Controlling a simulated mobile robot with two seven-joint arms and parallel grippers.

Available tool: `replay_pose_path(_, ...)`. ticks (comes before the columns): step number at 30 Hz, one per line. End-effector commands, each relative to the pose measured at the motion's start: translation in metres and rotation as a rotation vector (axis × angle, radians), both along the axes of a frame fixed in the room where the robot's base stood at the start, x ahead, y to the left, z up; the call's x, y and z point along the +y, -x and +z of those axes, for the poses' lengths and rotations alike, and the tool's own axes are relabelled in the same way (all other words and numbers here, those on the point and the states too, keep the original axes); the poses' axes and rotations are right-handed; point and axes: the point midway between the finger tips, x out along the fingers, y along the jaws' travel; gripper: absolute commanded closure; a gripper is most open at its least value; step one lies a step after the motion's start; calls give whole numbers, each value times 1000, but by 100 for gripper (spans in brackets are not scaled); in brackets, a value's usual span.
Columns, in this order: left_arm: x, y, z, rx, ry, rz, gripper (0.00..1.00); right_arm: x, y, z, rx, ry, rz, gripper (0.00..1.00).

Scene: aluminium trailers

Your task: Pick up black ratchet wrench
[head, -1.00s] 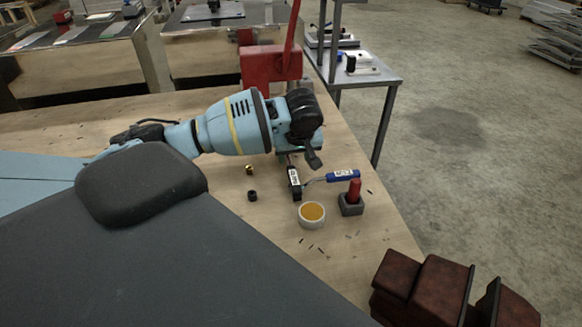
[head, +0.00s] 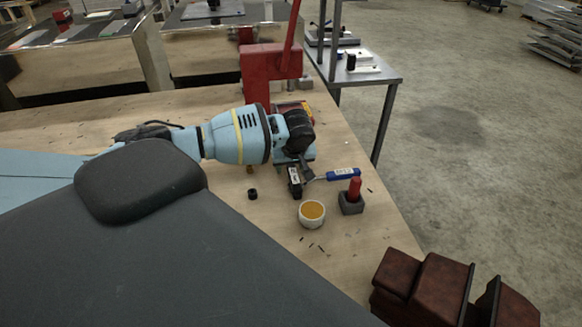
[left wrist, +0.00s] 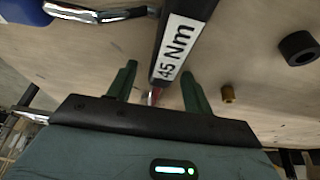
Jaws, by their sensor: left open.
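The black ratchet wrench (head: 294,184) lies on the wooden workbench (head: 352,250), its white label showing and its far part hidden by my left arm. In the left wrist view the wrench (left wrist: 160,48), labelled "45 Nm", runs lengthwise toward the gap between my fingers. My left gripper (head: 305,171) is over the wrench's far part in the head view. The left wrist view shows its two dark green fingers (left wrist: 160,82) apart, one to each side of the wrench's line, with nothing clamped. Contact cannot be told. My right gripper is out of view.
A blue-handled tool (head: 343,174) lies right of the wrench, close to it. A red peg in a grey block (head: 351,203), a white cup (head: 312,214), a black ring (head: 252,194) and a brass piece (left wrist: 228,93) stand nearby. A red press (head: 268,70) stands behind.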

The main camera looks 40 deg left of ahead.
Motion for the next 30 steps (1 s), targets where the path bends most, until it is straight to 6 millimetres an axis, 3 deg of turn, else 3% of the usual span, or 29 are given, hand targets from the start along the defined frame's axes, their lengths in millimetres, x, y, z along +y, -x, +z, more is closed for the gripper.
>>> replay_pose_path(2,0,0,0,0,0,0,52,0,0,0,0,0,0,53)
replay_pose_path(13,0,0,0,1,1,0,100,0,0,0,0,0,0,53)
replay_pose_path(24,0,-1,3,-2,1,0,100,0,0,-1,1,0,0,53)
replay_pose_path(30,-1,-1,25,-5,2,0,100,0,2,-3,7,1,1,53)
